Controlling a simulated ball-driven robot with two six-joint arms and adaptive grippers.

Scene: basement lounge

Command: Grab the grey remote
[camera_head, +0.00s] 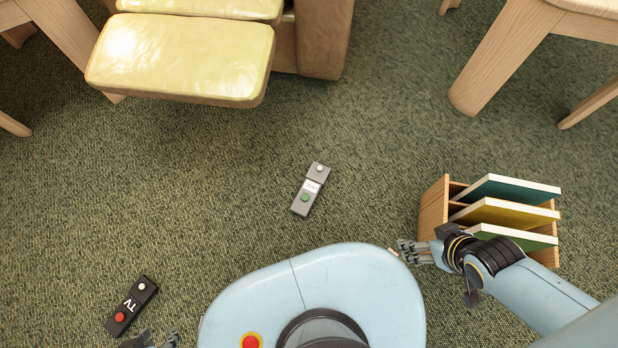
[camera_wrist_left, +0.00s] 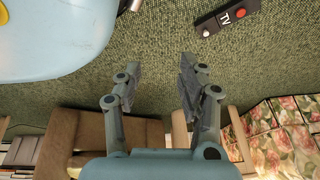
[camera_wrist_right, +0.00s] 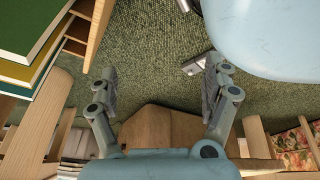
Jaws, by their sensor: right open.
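The grey remote (camera_head: 311,190) lies flat on the green carpet in front of my base, with a green button, a white label and a white button. Part of it also shows in the right wrist view (camera_wrist_right: 193,67), partly hidden behind a finger. My right gripper (camera_head: 402,251) is open and empty, to the right of the remote and apart from it, by the rim of my base. My left gripper (camera_wrist_left: 158,68) is open and empty; in the head view it shows only at the bottom edge, far from the grey remote.
A black TV remote (camera_head: 131,306) lies on the carpet near my left gripper. A wooden rack (camera_head: 434,208) with several books stands beside my right gripper. A yellow-cushioned seat (camera_head: 180,55) and wooden furniture legs (camera_head: 500,60) are at the back. Carpet around the grey remote is clear.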

